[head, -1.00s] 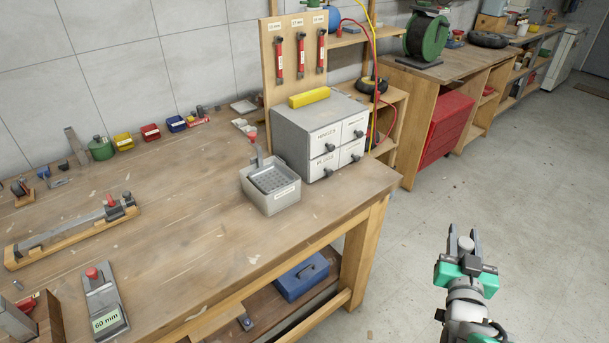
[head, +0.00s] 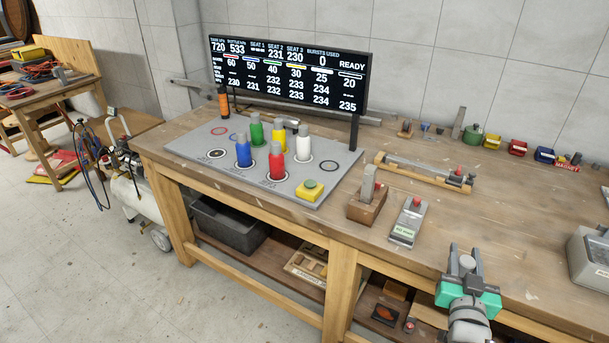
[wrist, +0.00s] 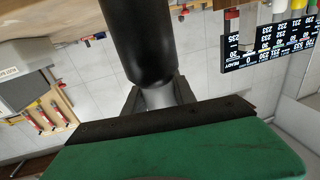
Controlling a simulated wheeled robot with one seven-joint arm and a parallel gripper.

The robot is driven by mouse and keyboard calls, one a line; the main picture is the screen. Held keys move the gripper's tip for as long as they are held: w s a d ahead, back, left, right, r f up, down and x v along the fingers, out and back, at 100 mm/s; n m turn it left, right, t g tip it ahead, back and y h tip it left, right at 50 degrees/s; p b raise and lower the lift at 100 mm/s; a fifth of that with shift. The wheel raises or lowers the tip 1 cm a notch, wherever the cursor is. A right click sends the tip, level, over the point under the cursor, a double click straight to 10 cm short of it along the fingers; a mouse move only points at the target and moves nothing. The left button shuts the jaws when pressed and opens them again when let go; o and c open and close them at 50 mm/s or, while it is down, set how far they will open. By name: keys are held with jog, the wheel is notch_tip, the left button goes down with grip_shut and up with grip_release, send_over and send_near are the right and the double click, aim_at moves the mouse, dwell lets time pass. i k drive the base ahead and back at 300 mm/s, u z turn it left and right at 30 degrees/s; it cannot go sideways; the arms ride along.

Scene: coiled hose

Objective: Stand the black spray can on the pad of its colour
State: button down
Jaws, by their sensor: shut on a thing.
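My gripper (head: 466,262) is shut on the black spray can, held above the bench's front right part. In the wrist view the black can body (wrist: 140,40) reaches away from the fingers, and its grey end (wrist: 160,97) is between them. The grey board (head: 230,172) on the bench carries ring-marked pads. A dark ring (head: 329,166) at its right and a black-and-white ring (head: 213,154) at its left front are bare. Blue (head: 243,152), green (head: 256,132), yellow (head: 279,137), red (head: 276,163) and white (head: 303,146) cans stand upright on the board.
A display (head: 290,78) stands behind the board.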

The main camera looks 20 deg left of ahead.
aim_at(329, 166)
jog(key=u, duration=0.9)
jog(key=i, duration=0.4)
